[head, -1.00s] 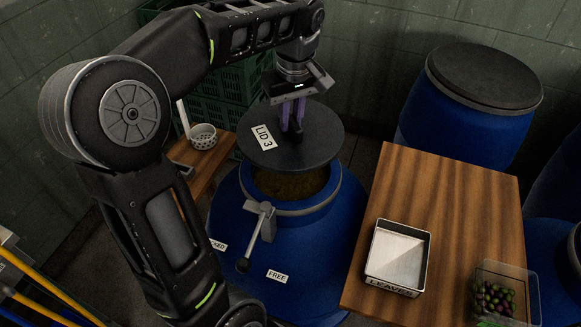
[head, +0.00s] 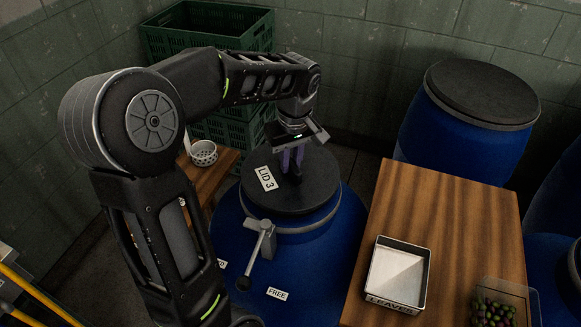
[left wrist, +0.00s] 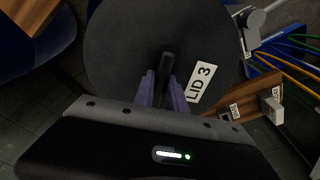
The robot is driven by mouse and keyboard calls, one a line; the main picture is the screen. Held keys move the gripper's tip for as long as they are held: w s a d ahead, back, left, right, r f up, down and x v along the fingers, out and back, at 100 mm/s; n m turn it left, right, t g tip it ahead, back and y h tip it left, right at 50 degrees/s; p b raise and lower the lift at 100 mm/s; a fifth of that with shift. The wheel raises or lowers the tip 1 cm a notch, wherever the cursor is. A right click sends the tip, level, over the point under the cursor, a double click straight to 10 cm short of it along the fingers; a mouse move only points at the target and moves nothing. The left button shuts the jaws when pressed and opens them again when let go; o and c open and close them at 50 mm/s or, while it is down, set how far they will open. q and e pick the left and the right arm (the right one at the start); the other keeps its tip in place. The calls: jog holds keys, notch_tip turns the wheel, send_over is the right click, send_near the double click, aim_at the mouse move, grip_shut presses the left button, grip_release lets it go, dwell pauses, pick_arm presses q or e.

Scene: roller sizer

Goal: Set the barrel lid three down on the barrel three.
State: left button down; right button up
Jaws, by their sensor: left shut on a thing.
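The barrel lid three (head: 312,188) is a dark round disc with a "LID 3" label; it also shows in the left wrist view (left wrist: 125,55). My left gripper (head: 291,170) is shut on the lid's upright centre handle (left wrist: 168,68), with purple fingers on both sides. The lid covers the mouth of the blue barrel three (head: 325,240) and looks level at its metal rim. I cannot tell whether it is fully seated. A clamp lever (head: 262,250) is on the barrel's front, by a "FREE" label (head: 277,294). My right gripper is not in view.
A wooden table (head: 450,230) at the right holds a white "LEAVES" tray (head: 398,305) and a clear box of olives (head: 500,305). Another lidded blue barrel (head: 460,130) stands behind it. Green crates (head: 210,38) and a white strainer cup (head: 203,153) are behind my left arm.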

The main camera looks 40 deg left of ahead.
aim_at(291, 172)
pick_arm(q)
notch_tip(291, 172, down, 2)
jog(key=shift+f, duration=0.2)
jog(key=shift+f, duration=0.1)
jog(key=shift+f+b, duration=0.5)
jog(key=c, duration=1.4)
grip_release()
jog(key=shift+o, duration=0.2)
jog(key=shift+r+p, duration=0.45)
jog(key=r, duration=0.8)
jog(key=d+r, duration=0.1)
jog(key=r, duration=0.3)
jog(key=shift+s+d+r, duration=0.1)
jog(key=shift+s+r, duration=0.05)
jog(key=shift+s, duration=0.2)
